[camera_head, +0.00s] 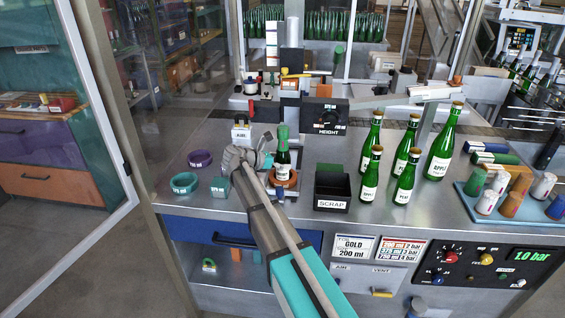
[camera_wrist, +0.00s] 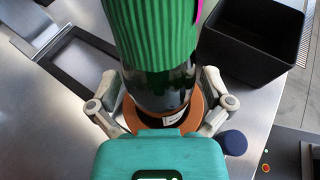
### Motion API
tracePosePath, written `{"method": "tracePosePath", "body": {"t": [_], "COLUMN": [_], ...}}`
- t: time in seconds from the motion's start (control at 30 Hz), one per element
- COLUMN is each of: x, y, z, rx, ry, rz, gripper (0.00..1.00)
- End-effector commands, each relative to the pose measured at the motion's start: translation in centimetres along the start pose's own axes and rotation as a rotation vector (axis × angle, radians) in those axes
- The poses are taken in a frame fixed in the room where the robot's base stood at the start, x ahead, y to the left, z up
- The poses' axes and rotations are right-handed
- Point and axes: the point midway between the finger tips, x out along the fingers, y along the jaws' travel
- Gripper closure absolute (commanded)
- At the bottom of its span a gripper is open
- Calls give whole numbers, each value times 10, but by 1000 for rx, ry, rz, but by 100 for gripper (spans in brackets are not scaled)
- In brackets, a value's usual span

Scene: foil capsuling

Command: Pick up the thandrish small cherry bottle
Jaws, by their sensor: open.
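A small dark bottle (camera_head: 282,161) with a ribbed green sleeve over its neck stands upright in an orange ring holder (camera_head: 290,180). Its pale label is too small to read. In the wrist view the bottle (camera_wrist: 160,90) and its green sleeve fill the upper middle, with the orange ring (camera_wrist: 205,140) around its base. My gripper (camera_head: 263,157) is at the bottle's left in the head view. In the wrist view my gripper (camera_wrist: 162,104) is open, one finger on each side of the bottle. I cannot tell whether either finger touches it.
Two rings, purple (camera_head: 200,159) and teal (camera_head: 184,183), lie at left. A height device (camera_head: 325,116) stands behind. A blue tray (camera_head: 510,205) is at far right.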

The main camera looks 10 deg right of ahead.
Motion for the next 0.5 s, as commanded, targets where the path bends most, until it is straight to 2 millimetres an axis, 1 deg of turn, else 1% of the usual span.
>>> {"method": "tracePosePath", "body": {"t": [0.23,0.37,0.4,0.47,0.5], "x": [0,0,0,0,0], "y": [0,0,0,0,0], "z": [0,0,0,0,0], "rx": [0,0,0,0,0], "ry": [0,0,0,0,0], "rz": [0,-1,-1,-1,-1], "gripper": [0,24,32,43,50]}}
